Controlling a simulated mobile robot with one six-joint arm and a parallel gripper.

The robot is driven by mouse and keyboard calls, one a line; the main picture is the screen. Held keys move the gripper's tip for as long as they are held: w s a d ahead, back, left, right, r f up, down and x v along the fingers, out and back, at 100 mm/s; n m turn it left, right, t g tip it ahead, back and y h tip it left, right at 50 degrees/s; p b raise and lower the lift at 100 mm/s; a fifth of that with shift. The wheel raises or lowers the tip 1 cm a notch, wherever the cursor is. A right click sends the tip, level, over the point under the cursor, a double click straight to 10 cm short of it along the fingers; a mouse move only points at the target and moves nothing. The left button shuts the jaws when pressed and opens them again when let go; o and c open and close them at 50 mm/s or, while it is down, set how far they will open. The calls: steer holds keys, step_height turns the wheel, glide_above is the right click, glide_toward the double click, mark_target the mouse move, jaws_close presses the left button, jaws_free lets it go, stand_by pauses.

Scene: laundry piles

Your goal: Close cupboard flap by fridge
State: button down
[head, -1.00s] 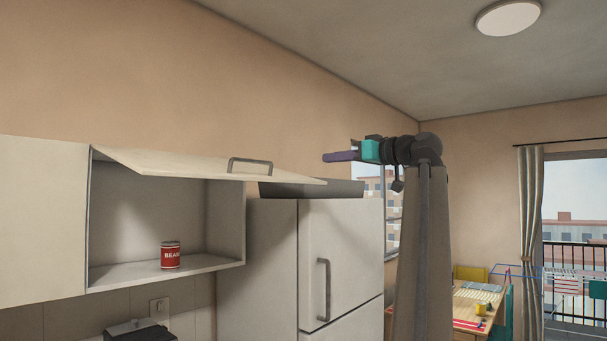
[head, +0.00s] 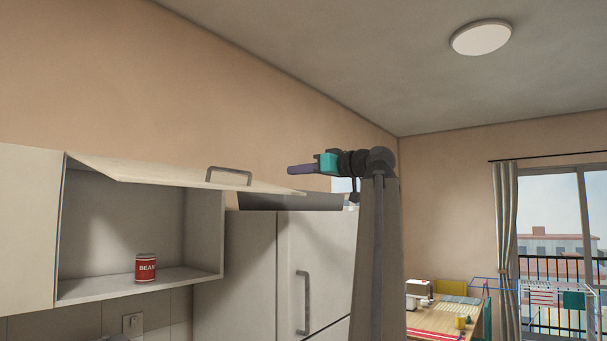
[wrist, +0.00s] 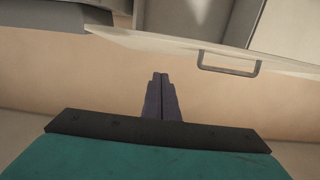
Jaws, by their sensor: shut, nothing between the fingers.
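The cupboard flap (head: 150,172) is raised, sticking out nearly level from the top of the open cupboard (head: 203,228) beside the fridge (head: 258,268). A grey bar handle (head: 229,177) is on the flap, near its outer edge. The flap (wrist: 190,45) and its handle (wrist: 228,66) also show in the wrist view. My gripper (head: 290,170) is shut and empty. In the head view it appears just above and right of the flap's outer end, with a visible gap. In the wrist view its purple fingers (wrist: 160,78) lie together, left of the handle and apart from it.
A red bean can (head: 146,268) stands inside the cupboard. A dark grey tray-like thing (head: 318,202) lies on top of the fridge. A cluttered table (head: 428,318), a drying rack (head: 545,285) and a curtained window are at the right.

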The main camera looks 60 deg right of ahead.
steer(key=w+f+p, duration=0.1)
steer(key=w+f, duration=0.2)
steer(key=w, duration=0.2)
steer(key=shift+w+d+f, duration=0.2)
steer(key=shift+f, duration=0.2)
stand_by(0.4)
